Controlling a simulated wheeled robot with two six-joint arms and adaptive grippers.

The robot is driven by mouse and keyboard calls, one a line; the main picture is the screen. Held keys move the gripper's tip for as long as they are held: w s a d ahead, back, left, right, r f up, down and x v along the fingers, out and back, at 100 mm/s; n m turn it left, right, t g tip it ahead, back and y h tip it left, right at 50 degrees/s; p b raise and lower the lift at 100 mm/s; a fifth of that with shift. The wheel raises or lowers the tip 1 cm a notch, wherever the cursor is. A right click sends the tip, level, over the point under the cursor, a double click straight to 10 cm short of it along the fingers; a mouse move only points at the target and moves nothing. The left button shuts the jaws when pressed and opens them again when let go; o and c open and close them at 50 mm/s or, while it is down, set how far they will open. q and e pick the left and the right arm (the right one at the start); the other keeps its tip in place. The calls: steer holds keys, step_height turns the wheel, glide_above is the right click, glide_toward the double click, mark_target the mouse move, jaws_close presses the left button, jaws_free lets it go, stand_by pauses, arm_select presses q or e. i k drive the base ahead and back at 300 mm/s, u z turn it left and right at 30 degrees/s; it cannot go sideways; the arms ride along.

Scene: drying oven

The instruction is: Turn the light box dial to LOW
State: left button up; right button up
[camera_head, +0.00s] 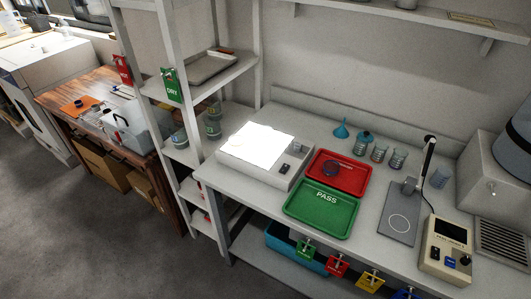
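The light box (232,164) is a pale flat box on the left end of the white bench, with its top panel (263,143) glowing bright white. A small grey knob-like part (299,146), perhaps the dial, sits at the right of the lit panel. A small dark control (284,168) is on the box's front right. Both are too small to read any marking or setting. Neither of my grippers shows in the head view.
A red tray (350,178) and a green PASS tray (321,212) lie close to the right of the light box. Beakers (379,152) stand behind. A shelf rack (228,75) rises at the left. Grey floor (90,245) is clear in front.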

mark_target(298, 147)
steer(key=u, duration=1.7)
steer(key=i, duration=1.8)
steer(key=z, duration=2)
